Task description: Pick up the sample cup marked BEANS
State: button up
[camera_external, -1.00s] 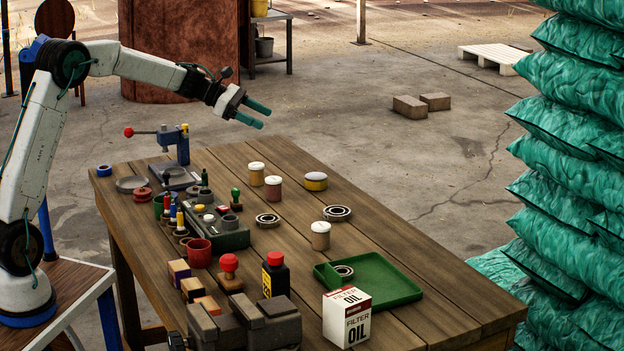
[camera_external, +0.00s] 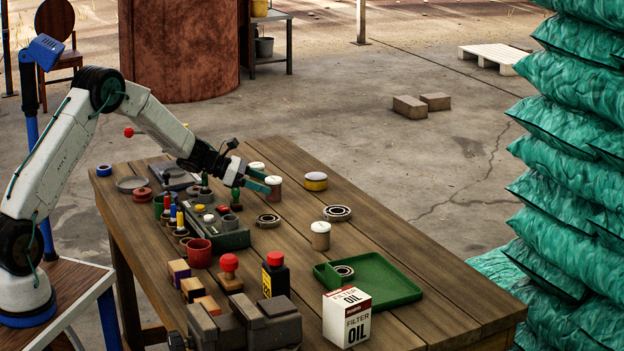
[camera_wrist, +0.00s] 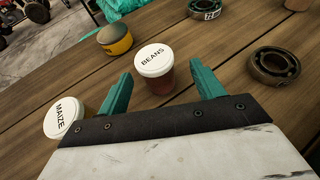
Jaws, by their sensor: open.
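The BEANS cup (camera_wrist: 154,68) has a white lid and a reddish-brown body. In the wrist view it stands upright between and just beyond the fingertips of my gripper (camera_wrist: 157,80), which is open and empty. In the external view the BEANS cup (camera_external: 273,188) stands near the table's far edge, and my gripper (camera_external: 262,182) reaches it from the left, partly overlapping it. Whether the fingers touch it I cannot tell. The MAIZE cup (camera_wrist: 65,118), also white-lidded, is just outside the left finger. It also shows in the external view (camera_external: 257,168), partly behind my gripper.
A yellow tin (camera_external: 316,182) stands right of the BEANS cup. Two bearings (camera_external: 268,221) (camera_external: 337,212) and another white-lidded cup (camera_external: 320,237) are nearer the table's middle. A green tray (camera_external: 382,285) and oil filter box (camera_external: 346,318) lie towards the front. The right far tabletop is clear.

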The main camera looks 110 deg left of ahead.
aim_at(279, 187)
jog(key=x, duration=0.5)
jog(key=shift+a+r, duration=0.15)
jog(key=c, duration=1.1)
jog(key=shift+r, duration=0.1)
